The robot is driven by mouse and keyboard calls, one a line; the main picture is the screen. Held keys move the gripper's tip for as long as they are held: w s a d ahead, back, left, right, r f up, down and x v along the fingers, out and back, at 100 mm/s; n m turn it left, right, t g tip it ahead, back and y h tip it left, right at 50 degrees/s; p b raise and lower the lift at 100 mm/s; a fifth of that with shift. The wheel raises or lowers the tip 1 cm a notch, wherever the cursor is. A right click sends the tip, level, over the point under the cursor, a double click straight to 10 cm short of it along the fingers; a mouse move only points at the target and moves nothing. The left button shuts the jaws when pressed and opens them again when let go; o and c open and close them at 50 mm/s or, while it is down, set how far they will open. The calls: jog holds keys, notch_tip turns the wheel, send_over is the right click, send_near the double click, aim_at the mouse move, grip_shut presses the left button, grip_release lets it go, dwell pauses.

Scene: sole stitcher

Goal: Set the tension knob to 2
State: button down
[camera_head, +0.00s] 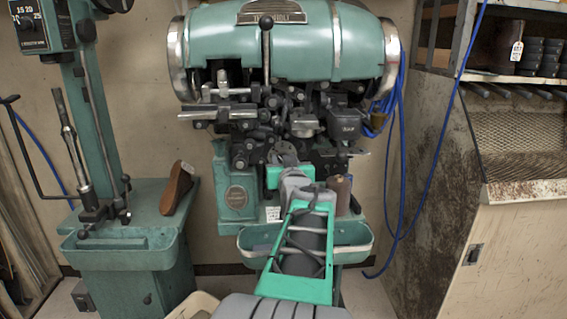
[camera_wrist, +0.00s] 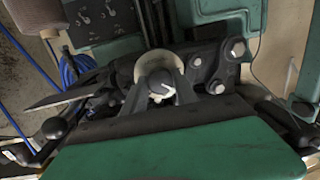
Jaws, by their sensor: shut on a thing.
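The tension knob (camera_wrist: 161,84) is a small grey round part with a white mark on its face, in the middle of the wrist view. A pale round disc (camera_wrist: 153,64) shows around its far side. My gripper (camera_wrist: 162,92) is shut on the knob, with dark fingers at its two sides. No numbers can be read at the knob, so its setting cannot be told. In the head view my gripper (camera_head: 284,152) reaches the front of the green sole stitcher (camera_head: 337,42); my arm and gripper hide the knob there.
Metal levers and bolted linkages (camera_wrist: 215,68) crowd close around my gripper. A brown spool (camera_head: 341,192) stands right of my arm. A green tray (camera_head: 352,250) lies below. A second green machine (camera_head: 128,250) stands left, with a brown shoe form (camera_head: 177,187). Blue cable (camera_head: 398,150) hangs right.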

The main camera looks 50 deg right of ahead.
jog(key=c, duration=1)
grip_release()
jog(key=shift+o, duration=0.2)
jog(key=v, duration=0.7)
jog(key=shift+s+a, duration=0.3)
jog(key=shift+s, duration=0.05)
